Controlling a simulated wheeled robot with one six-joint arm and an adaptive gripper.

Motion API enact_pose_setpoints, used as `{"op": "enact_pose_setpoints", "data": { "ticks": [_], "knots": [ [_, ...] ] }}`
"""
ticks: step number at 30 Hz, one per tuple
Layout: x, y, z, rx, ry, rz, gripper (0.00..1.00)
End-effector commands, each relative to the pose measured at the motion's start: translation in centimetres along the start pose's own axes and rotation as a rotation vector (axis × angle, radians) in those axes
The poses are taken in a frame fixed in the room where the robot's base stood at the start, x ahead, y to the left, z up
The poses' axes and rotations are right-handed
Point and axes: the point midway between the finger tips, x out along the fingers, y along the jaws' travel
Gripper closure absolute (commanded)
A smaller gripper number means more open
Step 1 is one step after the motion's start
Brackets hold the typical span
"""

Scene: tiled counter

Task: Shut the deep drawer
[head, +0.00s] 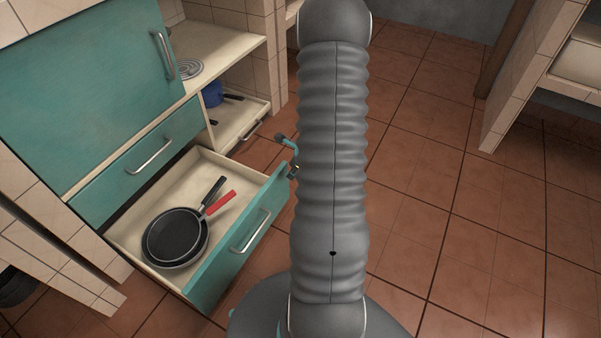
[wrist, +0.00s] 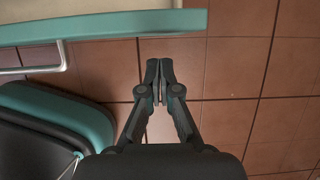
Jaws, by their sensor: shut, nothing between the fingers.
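The deep drawer (head: 208,285) is pulled well out from under the teal counter front. It has a teal face with a pale bar handle (head: 250,231). Frying pans (head: 176,238) lie inside, one with a black handle and one with a red handle. In the wrist view the drawer's teal front edge (wrist: 110,27) runs across the top left. My gripper (wrist: 160,66) is shut and empty, over the floor on the outer side of the drawer front. In the head view part of my gripper (head: 290,148) shows by the drawer's far front corner, otherwise hidden by my arm.
A shallower closed teal drawer (head: 131,169) sits above the deep one. The tiled floor (head: 440,190) to the right is clear. Another tiled counter (head: 520,85) stands at the upper right.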

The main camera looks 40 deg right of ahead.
Motion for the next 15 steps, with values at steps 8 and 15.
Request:
{"op": "enact_pose_setpoints", "data": {
  "ticks": [8,15],
  "knots": [
    [0.7,0.0,2.1,0.001,0.001,0.001,1.0],
    [0.7,0.0,2.2,0.001,0.0,0.0,1.0]
  ]
}}
